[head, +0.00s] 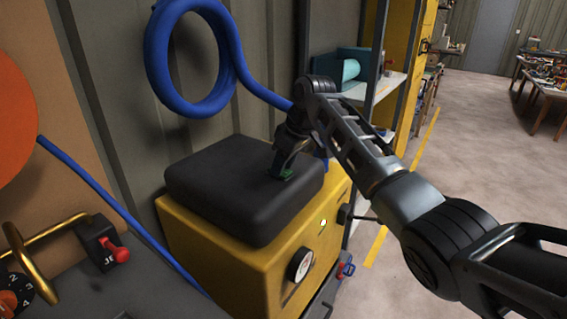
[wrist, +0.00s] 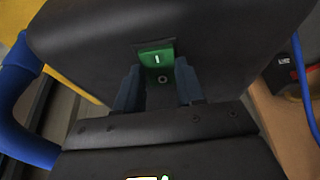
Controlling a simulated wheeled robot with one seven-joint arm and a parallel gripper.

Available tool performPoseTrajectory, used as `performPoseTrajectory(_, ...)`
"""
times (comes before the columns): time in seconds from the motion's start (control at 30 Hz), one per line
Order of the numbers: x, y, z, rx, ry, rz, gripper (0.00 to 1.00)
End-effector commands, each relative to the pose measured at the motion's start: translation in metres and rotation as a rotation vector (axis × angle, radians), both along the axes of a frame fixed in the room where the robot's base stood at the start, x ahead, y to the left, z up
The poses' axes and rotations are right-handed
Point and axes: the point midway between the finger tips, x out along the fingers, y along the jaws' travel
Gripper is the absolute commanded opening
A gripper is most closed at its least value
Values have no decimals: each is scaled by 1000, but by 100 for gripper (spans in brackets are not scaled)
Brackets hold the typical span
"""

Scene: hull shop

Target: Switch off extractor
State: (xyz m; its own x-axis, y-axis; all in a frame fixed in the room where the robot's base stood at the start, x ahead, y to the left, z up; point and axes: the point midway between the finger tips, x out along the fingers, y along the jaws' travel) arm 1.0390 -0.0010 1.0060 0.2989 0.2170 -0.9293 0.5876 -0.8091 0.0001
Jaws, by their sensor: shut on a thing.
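The extractor is a yellow box (head: 215,262) with a thick black top (head: 225,190), standing against the wall in the head view. A small green rocker switch (head: 286,175) sits on the black top, near its right side. In the wrist view the switch (wrist: 157,57) shows a white bar mark on its green half, with a round mark on the dark part below. My gripper (head: 283,165) reaches down onto the switch. In the wrist view its two blue-grey fingers (wrist: 159,88) stand either side of the switch's lower part, shut on it. The fingers partly hide the switch in the head view.
A coiled blue hose (head: 160,70) hangs on the wall above the extractor. A red-handled switch (head: 117,254) is at left. A shelf unit (head: 378,90) stands behind my arm. Open floor (head: 480,165) lies to the right.

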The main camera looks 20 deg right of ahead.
Motion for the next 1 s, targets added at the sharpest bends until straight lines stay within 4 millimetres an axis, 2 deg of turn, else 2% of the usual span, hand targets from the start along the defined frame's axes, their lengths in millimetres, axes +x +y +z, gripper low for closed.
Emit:
performPoseTrajectory(0.13,3,3,6,-46,63,1,8)
performPoseTrajectory(0.43,8,6,2,-143,194,1,8)
performPoseTrajectory(0.9,7,6,2,-165,225,1,8)
performPoseTrajectory(0.93,7,6,2,-165,225,1,39)
performPoseTrajectory(1.0,7,6,2,-165,225,1,46)
